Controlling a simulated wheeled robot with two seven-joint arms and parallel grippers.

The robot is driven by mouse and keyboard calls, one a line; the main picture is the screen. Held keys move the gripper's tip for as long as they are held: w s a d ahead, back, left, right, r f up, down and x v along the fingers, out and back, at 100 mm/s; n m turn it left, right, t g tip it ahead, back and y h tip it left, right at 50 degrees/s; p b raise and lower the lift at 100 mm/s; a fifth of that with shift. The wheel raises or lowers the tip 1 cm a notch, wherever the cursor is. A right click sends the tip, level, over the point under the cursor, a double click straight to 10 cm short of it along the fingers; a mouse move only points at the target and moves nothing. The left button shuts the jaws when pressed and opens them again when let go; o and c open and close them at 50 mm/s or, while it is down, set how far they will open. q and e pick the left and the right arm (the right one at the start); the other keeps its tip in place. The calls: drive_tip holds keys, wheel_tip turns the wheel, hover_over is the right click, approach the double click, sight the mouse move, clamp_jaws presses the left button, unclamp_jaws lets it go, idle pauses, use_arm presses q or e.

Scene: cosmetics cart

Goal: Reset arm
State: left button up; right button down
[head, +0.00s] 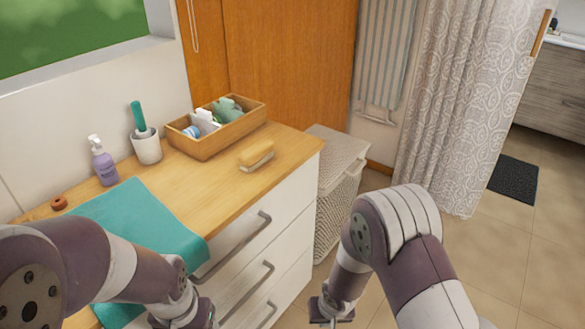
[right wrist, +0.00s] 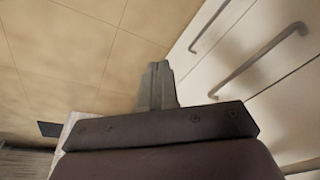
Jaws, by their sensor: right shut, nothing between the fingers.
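My right arm comes in at the lower right of the head view, bent downward. Its gripper (head: 330,312) hangs low in front of the drawers and over the floor. In the right wrist view the fingers of this gripper (right wrist: 158,72) are together with nothing between them. My left arm comes in from the lower left, and its gripper (head: 185,318) is at the bottom edge, beside the drawer fronts. The left fingertips are cut off, so I cannot tell their state.
A wooden-topped drawer cabinet (head: 215,185) holds a teal cloth (head: 150,215), a purple pump bottle (head: 104,165), a white cup (head: 146,149), a wooden box (head: 235,130) and a brush (head: 256,153). A wicker hamper (head: 335,195) stands beside it. Tiled floor (head: 490,250) is open to the right.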

drive_tip(key=s+d+r+g+h, duration=0.1)
drive_tip(key=s+d+r, duration=0.45)
drive_tip(key=r, duration=0.25)
drive_tip(key=s+d+r+g, duration=0.1)
drive_tip(key=s+d+r, duration=0.4)
drive_tip(key=s+r, duration=0.2)
wheel_tip(320, 180, up, 16)
drive_tip(key=t+p, duration=0.1)
drive_tip(key=p, duration=1.3)
drive_tip(key=shift+w+d+m, duration=0.25)
drive_tip(key=shift+d+m, duration=0.05)
